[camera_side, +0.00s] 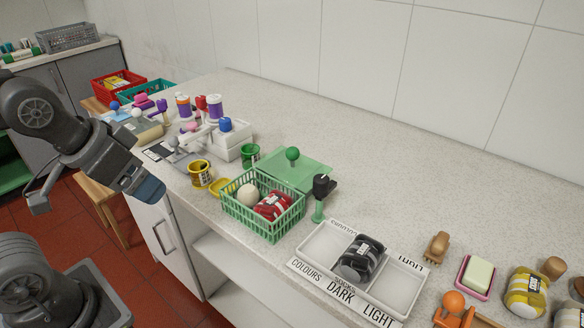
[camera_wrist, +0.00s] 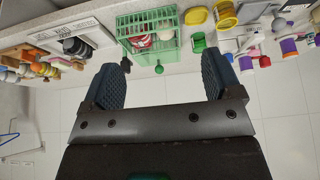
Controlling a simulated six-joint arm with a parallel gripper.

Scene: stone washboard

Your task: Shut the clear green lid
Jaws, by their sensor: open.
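The clear green lid (camera_side: 312,172) is open, folded back behind the green basket (camera_side: 262,222). A round green knob (camera_side: 292,154) stands on the lid; in the wrist view the knob (camera_wrist: 159,69) shows between my fingers, beyond their tips. The basket holds a white ball (camera_side: 248,194) and a red striped bundle (camera_side: 273,206), both uncovered. My gripper (camera_side: 150,190) is open and empty, well to the left of the basket in the side view. In the wrist view my gripper (camera_wrist: 163,75) has its two fingers wide apart, with the basket (camera_wrist: 147,22) past them.
A green-handled black-headed tool (camera_side: 320,198) stands by the basket's right corner. A sorting tray (camera_side: 340,290) with a dark bundle lies to the right. Yellow mug (camera_side: 201,174) and green mug (camera_side: 250,155) stand left of the basket. The counter behind the lid is clear.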

